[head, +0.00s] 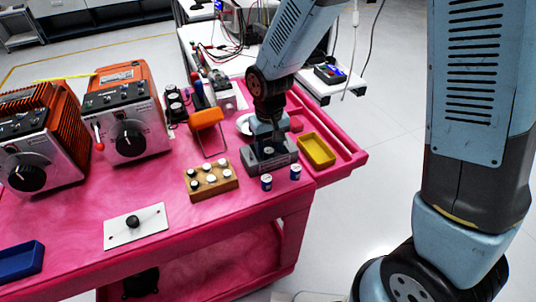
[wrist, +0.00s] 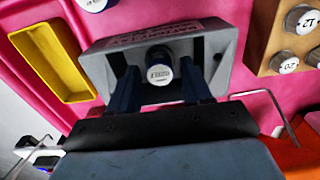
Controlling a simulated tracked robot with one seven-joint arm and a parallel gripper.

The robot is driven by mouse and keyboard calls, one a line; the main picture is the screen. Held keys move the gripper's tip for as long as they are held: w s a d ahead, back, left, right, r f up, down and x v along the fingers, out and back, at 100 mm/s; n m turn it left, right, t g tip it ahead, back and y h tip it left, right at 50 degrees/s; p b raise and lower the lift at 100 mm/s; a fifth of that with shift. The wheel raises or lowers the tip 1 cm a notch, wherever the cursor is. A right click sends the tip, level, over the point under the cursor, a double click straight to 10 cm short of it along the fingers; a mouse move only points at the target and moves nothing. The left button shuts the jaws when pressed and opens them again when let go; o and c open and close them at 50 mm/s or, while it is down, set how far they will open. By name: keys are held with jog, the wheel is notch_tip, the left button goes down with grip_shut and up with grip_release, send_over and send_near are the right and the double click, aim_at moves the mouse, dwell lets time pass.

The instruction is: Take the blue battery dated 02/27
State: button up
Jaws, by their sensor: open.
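A grey battery holder (head: 262,166) stands on the pink bench top below my gripper (head: 268,148). In the wrist view the holder (wrist: 224,48) has a battery (wrist: 158,70) in its middle, with a white printed top and a dark body. The print is small and appears upside down, so I cannot read the date surely. My gripper (wrist: 160,92) is open, with one dark finger on each side of this battery and small gaps between. Two blue batteries with white tops stand in front of the holder, one left (head: 266,183) and one right (head: 295,173).
A wooden block (head: 197,196) with several white-topped pieces stands left of the holder. A yellow tray (head: 317,151) lies to its right. An orange stand (head: 207,119), a white plate with a black knob (head: 112,234) and a blue tray (head: 20,262) are further left.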

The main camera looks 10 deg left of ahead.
aim_at(269, 150)
jog(key=shift+c, duration=0.5)
jog(key=c, duration=0.6)
jog(key=shift+r, duration=2.3)
